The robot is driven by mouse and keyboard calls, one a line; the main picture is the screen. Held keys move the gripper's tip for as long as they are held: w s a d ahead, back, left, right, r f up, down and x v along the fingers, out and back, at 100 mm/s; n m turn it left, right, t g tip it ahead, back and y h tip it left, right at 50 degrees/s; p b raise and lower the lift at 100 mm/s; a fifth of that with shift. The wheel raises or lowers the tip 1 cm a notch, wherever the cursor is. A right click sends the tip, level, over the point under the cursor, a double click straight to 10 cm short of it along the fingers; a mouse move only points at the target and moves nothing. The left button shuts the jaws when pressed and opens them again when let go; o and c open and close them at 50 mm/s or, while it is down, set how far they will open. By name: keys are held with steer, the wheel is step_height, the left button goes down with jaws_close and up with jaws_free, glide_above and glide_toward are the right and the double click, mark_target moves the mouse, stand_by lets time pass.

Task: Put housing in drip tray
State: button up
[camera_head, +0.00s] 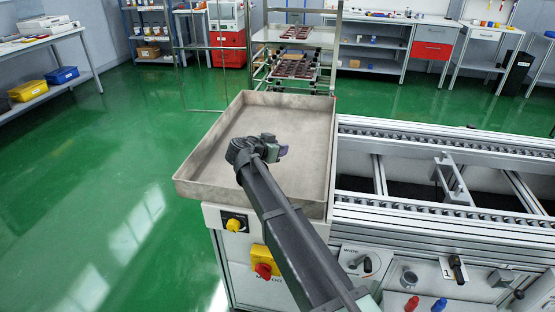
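The drip tray (208,165) is a wide, shallow, bare-metal tray with a raised rim, standing on the left end of the conveyor bench. My arm reaches in from the bottom of the picture, and my gripper (283,151) is over the middle of the tray, pointing right. A small purplish-grey patch shows at the gripper's end; I cannot tell whether it is a held part or the fingers. I cannot tell whether the gripper is open or shut. No housing can be clearly made out. The visible tray floor looks empty; my arm hides part of it.
The conveyor (430,140) with its rails runs right from the tray. A wheeled rack (296,38) with trays of dark reddish parts stands behind. Knobs and a yellow-red switch (262,262) are on the bench front. The green floor at left is clear.

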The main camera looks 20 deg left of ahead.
steer(key=shift+p, duration=0.3)
steer(key=shift+f+b, duration=0.65)
steer(key=shift+f, duration=0.05)
steer(key=o, duration=0.9)
steer(key=shift+r, duration=0.1)
steer(key=shift+r+p, duration=0.35)
steer(key=shift+p, duration=0.15)
steer(key=shift+r+p, duration=0.6)
steer(key=v, duration=0.2)
steer(key=p+v, duration=0.1)
steer(key=v, duration=0.1)
steer(key=p+v, duration=0.1)
steer(key=v, duration=0.2)
steer(key=shift+s+a+f, duration=0.1)
steer(key=shift+s+f, duration=0.1)
steer(key=shift+f, duration=0.1)
